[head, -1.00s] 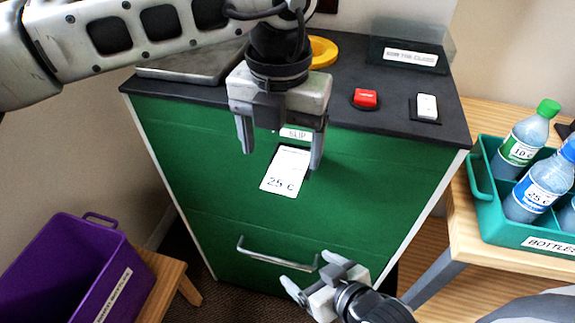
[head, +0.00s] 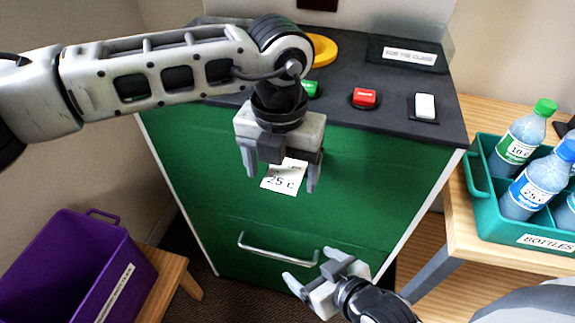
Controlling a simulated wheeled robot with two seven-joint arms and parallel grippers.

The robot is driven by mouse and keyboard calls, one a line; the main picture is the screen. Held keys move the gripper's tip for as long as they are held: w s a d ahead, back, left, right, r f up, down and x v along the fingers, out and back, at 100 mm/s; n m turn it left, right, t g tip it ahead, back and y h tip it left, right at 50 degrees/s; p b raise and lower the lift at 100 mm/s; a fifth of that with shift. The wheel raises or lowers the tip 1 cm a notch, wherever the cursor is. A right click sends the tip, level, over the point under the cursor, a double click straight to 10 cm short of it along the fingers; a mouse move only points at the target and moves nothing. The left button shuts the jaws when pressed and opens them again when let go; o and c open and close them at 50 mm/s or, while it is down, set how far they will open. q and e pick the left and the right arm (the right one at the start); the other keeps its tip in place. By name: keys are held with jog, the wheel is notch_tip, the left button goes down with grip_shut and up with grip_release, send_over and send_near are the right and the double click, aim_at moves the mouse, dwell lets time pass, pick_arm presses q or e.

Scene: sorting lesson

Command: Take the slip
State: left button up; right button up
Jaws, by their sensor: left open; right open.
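A white slip (head: 281,182) marked "25 C" sticks out of the front of the green machine (head: 365,190). Its upper part is hidden behind my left gripper. My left gripper (head: 280,178) is open, pointing down in front of the slip, with its fingers on either side of it in the picture. I cannot tell whether they touch it. My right gripper (head: 313,268) is open and empty, low in front of the machine near its metal handle (head: 278,250).
The machine's black top carries a yellow ring (head: 323,50), a red button (head: 365,97), a green button (head: 312,88) and a white switch (head: 425,105). A teal bottle crate (head: 490,215) stands on a wooden table at right. A purple bin (head: 60,262) sits at left.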

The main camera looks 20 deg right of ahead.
pick_arm(q)
jog(key=shift+f+b, duration=0.25)
jog(key=shift+b, duration=0.2)
dwell(0.4)
jog(key=c, duration=0.8)
